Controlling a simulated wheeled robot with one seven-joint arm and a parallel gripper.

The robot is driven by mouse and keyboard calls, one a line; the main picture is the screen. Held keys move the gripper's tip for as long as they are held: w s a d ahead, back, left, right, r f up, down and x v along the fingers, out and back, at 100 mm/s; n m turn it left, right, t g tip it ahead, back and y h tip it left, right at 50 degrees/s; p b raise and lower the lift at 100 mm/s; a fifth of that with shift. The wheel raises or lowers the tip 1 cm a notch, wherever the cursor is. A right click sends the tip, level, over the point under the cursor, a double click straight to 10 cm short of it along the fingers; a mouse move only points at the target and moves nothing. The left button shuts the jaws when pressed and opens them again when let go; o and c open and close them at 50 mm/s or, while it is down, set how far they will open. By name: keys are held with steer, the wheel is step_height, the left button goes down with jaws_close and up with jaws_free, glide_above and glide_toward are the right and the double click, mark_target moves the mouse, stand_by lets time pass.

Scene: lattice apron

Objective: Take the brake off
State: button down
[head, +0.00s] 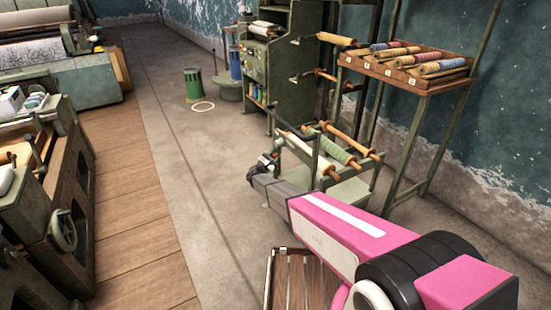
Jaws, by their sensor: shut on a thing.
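My pink arm reaches from the lower right to the roll stand, and my gripper (266,164) is at the left end of that green stand (350,192). The gripper is small in this view and partly hidden by its own dark body. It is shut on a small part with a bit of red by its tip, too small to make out. I cannot tell whether this part is the brake. No brake can be clearly picked out elsewhere. The stand holds several spools, among them a green one (338,151) and a white roll (297,144).
A wooden rack of coloured spools (407,67) stands behind the stand. A green cabinet (285,60) and a green bin (193,84) are at the back. A machine with a handwheel (63,230) is at left. A slatted wooden piece (300,277) is in front. The middle floor is clear.

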steer(key=shift+w+a+r+m, duration=0.1)
steer(key=shift+w+a+m, duration=0.1)
steer(key=shift+m, duration=0.1)
steer(key=c, duration=0.6)
jaws_free()
steer(key=v, duration=1)
steer(key=shift+s+a, duration=0.15)
steer(key=shift+s, duration=0.15)
steer(key=shift+a, duration=0.1)
